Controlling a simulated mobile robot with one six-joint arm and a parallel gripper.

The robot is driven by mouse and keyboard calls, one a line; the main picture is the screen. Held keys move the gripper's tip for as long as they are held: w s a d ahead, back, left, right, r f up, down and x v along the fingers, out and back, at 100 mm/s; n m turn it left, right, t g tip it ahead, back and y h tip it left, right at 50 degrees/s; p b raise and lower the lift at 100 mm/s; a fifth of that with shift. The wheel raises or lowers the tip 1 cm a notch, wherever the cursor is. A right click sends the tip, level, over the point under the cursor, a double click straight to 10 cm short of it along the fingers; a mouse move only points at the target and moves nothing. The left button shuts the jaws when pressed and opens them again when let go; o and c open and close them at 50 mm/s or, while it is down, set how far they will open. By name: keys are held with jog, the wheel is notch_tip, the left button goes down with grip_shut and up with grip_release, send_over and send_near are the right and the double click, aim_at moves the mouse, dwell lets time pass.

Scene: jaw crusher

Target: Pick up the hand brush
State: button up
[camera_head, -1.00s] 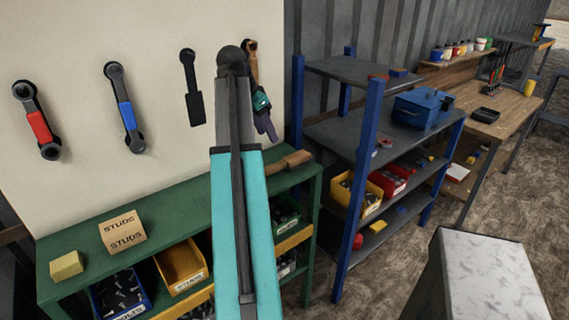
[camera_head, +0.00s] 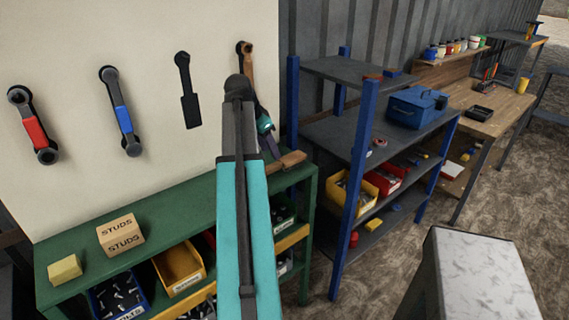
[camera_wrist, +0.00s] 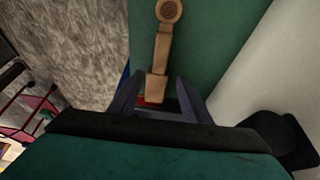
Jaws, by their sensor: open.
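The hand brush (camera_head: 290,160) has a light brown wooden handle and lies on the green bench, near its right end. Its left part is hidden behind my arm in the head view. In the wrist view the brown brush (camera_wrist: 162,45) runs from the top edge down toward my fingers, with a round end at the top and a blockier part below. My gripper (camera_wrist: 155,88) is open, its two dark fingers pointing toward the brush. The lower block lies in the gap between the fingertips; I cannot tell how far above it they are. The head view shows my gripper (camera_head: 271,148) just above the brush.
A pale tool board (camera_head: 60,65) with hanging wrenches stands behind the green bench (camera_head: 75,240). A STUDS box (camera_head: 121,235) and a yellow block (camera_head: 65,269) sit at its left. A blue-framed shelf (camera_head: 350,190) stands close on the right.

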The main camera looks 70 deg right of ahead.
aim_at(276, 163)
jog(key=shift+d+f, duration=0.2)
jog(key=shift+f, duration=0.35)
jog(key=shift+s+f, duration=0.1)
jog(key=shift+p+x, duration=1.15)
jog(key=shift+x, duration=1.35)
grip_shut()
